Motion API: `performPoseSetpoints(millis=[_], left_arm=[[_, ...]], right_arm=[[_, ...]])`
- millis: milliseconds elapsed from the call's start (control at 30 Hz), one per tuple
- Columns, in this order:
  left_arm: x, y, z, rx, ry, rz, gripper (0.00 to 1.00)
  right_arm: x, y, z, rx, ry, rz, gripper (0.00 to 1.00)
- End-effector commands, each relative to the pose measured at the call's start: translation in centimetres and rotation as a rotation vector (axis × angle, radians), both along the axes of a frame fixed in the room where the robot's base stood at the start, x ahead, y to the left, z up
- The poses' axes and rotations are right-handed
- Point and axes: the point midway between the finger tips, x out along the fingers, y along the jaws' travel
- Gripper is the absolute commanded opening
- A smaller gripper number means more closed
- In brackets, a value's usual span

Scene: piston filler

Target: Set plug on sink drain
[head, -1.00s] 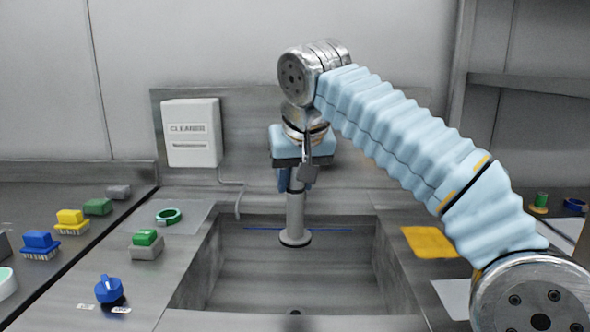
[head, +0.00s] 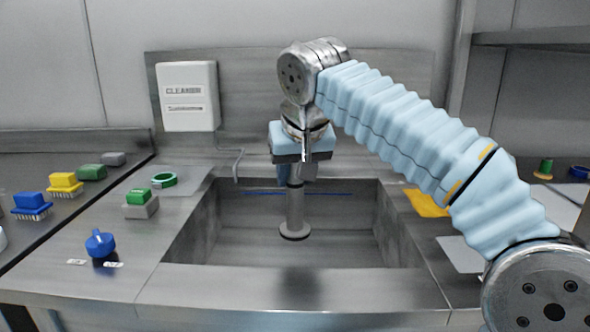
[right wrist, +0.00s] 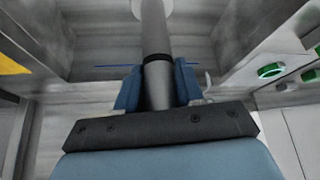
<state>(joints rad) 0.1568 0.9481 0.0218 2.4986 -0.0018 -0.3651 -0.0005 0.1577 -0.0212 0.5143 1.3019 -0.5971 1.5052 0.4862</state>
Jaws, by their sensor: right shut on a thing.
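The plug (head: 295,210) is a grey upright post with a wide round foot. My right gripper (head: 296,172) is shut on its upper part and holds it upright over the sink (head: 230,215). In the right wrist view the plug (right wrist: 156,45) stands between the two blue fingers of the gripper (right wrist: 157,90), with its foot at the top edge. In the head view the foot shows against the inside of the basin; I cannot tell its height above the floor. The drain is not visible. My left gripper is out of view.
A white cleaner box (head: 187,95) hangs on the back wall. A blue knob (head: 100,243), a green-and-grey block (head: 141,204) and a green ring (head: 164,180) are left of the sink. Brushes lie farther left. A yellow cloth (head: 426,203) lies at right.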

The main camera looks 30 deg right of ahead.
Motion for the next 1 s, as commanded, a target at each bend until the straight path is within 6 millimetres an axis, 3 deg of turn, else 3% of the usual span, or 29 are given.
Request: performPoseSetpoints(millis=[1000], left_arm=[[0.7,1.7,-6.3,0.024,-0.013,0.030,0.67]], right_arm=[[0.0,0.0,-8.1,0.000,-0.002,0.000,0.00]])
